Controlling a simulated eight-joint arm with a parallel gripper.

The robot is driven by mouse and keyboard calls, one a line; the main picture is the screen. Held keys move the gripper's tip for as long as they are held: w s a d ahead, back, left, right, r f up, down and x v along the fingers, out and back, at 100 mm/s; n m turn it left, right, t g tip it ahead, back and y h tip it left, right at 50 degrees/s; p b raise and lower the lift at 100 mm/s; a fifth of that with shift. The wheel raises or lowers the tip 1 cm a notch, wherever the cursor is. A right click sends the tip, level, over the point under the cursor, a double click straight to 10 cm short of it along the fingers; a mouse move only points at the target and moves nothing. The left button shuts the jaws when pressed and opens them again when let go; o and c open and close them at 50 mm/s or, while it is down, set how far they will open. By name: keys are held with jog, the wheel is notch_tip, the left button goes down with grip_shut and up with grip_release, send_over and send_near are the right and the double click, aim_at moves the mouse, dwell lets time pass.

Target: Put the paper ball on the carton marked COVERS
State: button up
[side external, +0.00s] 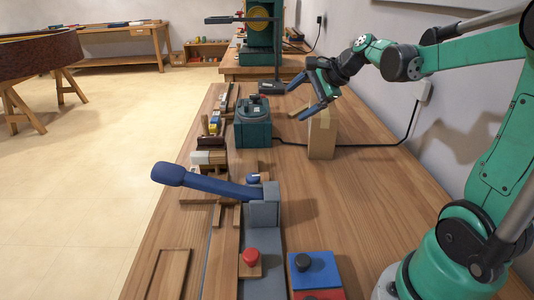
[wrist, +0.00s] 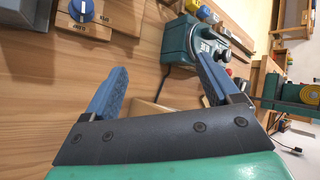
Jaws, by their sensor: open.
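My gripper (side external: 305,98) is open above the wooden bench, near a tan cardboard carton (side external: 321,136). No marking is readable on this carton. In the wrist view my gripper's two blue fingers (wrist: 160,76) are spread apart, with nothing gripped between them. A tan edge (wrist: 150,113) shows low between the fingers; I cannot tell whether it is the carton. I cannot make out a paper ball or the word COVERS in either view.
A dark green box (side external: 253,125) with a knob stands left of the carton. A blue-handled lever (side external: 205,182) and red and blue button blocks (side external: 314,272) are nearer. A black cable (side external: 375,146) runs behind the carton. The bench right of the lever is mostly clear.

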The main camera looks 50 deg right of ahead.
jog(key=s+a+f+n+g+h, duration=0.1)
jog(key=s+a+f+n, duration=0.1)
jog(key=s+a+n, duration=0.2)
jog(key=s+a+f+n, duration=0.2)
jog(key=s+a+n, duration=0.3)
jog(key=a+n, duration=0.6)
jog(key=n, duration=0.5)
jog(key=shift+s+a+f+n+g+h, duration=0.15)
jog(key=shift+s+f+n+g+h, duration=0.1)
jog(key=shift+f+n+g+h, duration=0.15)
